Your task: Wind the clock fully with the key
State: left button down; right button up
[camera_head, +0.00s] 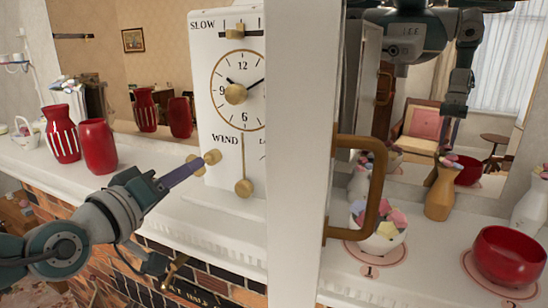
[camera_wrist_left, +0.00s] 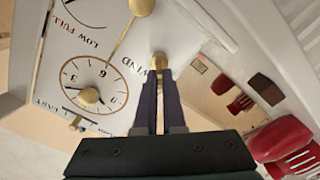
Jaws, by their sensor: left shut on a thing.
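The white clock (camera_head: 205,80) stands on the mantel, with a round dial (camera_head: 238,90) and a brass pendulum (camera_head: 243,187). It shows upside down in the left wrist view (camera_wrist_left: 45,75). The brass key (camera_head: 212,157) is at the clock's face by the word WIND; in the left wrist view it is a small brass piece (camera_wrist_left: 159,60). My left gripper (camera_head: 198,163) is shut on the key, its purple fingertips (camera_wrist_left: 159,72) either side of it. Part of a LOW–FULL gauge (camera_wrist_left: 85,8) shows in the wrist view; its needle cannot be read. My right gripper is not directly in view.
A white upright panel (camera_head: 297,170) with a brown handle (camera_head: 375,190) hides the clock's right side. Red vases (camera_head: 98,147) stand left on the mantel. A flower bowl (camera_head: 383,235) and red bowl (camera_head: 508,257) stand right. The mirror behind reflects my body.

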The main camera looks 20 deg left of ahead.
pick_arm(q)
jog(key=m+p, duration=0.1)
jog(key=m, duration=0.1)
jog(key=shift+r+m+p, duration=0.2)
jog(key=shift+m+p, duration=0.1)
jog(key=shift+p, duration=0.05)
jog(key=shift+w+m+p, duration=0.1)
jog(key=shift+m+p, duration=0.5)
jog(key=shift+p, duration=0.05)
jog(key=shift+f+m, duration=0.15)
jog(key=shift+m, duration=0.25)
